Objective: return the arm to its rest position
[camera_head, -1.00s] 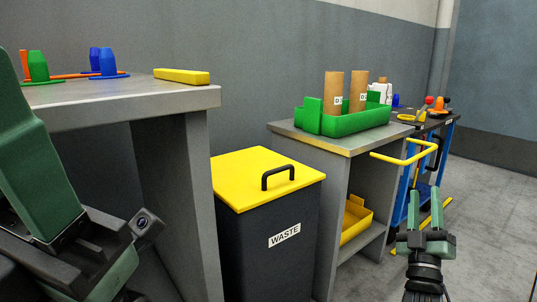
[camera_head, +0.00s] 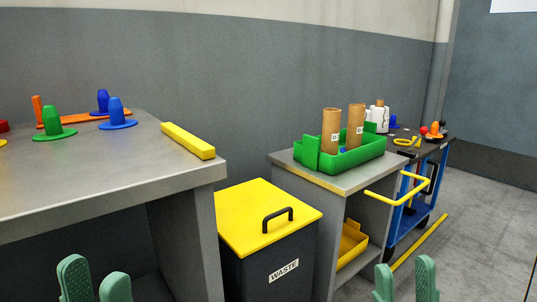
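My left gripper (camera_head: 96,284) shows at the bottom left as two green fingertips standing apart, with nothing between them. It is in front of the grey workbench (camera_head: 120,180). My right gripper (camera_head: 405,281) shows at the bottom right as two green fingertips, also apart and empty, in front of the open shelf unit. The rest of both arms is below the picture.
A waste bin with a yellow lid (camera_head: 250,212) stands between the workbench and a grey cabinet (camera_head: 370,180). The cabinet bears a green tray (camera_head: 365,155) with cardboard tubes. A blue cart (camera_head: 425,200) stands behind. Floor at right is clear.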

